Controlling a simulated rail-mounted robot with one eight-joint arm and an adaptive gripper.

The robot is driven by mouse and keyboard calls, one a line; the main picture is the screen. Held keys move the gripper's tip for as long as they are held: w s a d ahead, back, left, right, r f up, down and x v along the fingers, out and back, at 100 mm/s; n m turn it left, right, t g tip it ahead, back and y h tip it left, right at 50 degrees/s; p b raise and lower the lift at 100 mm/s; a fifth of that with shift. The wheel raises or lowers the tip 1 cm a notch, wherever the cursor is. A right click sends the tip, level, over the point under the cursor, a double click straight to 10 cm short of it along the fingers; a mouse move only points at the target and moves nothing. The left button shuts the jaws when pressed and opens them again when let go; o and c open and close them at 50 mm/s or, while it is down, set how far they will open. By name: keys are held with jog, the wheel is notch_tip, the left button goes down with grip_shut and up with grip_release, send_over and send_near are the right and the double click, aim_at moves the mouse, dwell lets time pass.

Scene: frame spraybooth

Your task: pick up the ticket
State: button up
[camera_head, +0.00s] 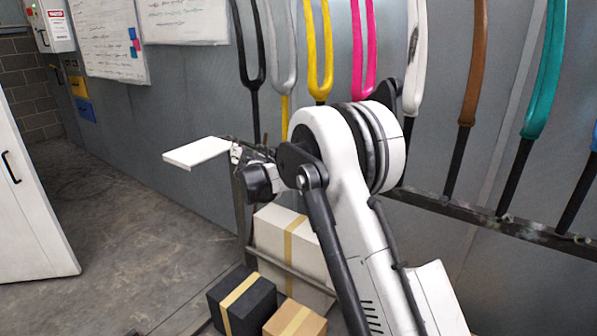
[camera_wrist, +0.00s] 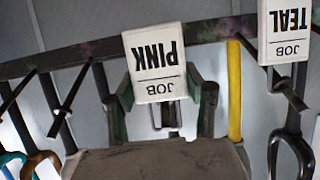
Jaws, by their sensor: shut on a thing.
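A white ticket (camera_wrist: 155,58) with upside-down black lettering "JOB PINK" is in the upper middle of the wrist view. My gripper (camera_wrist: 160,84) is shut on this ticket, with one dark finger at each side of its lower part. The ticket's face is turned to the wrist camera, slightly tilted.
A second ticket (camera_wrist: 287,32), lettered "TEAL", is to the right along the dark rail (camera_wrist: 70,54). Coloured bicycle forks, one pink (camera_head: 364,50), line the grey wall. A white flat board (camera_head: 196,152) is left of my arm. Boxes, one black (camera_head: 227,296), stand below.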

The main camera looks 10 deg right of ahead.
jog(key=r+v, duration=0.1)
jog(key=v, duration=1.2)
jog(key=shift+w, duration=0.2)
jog(key=shift+d, duration=0.2)
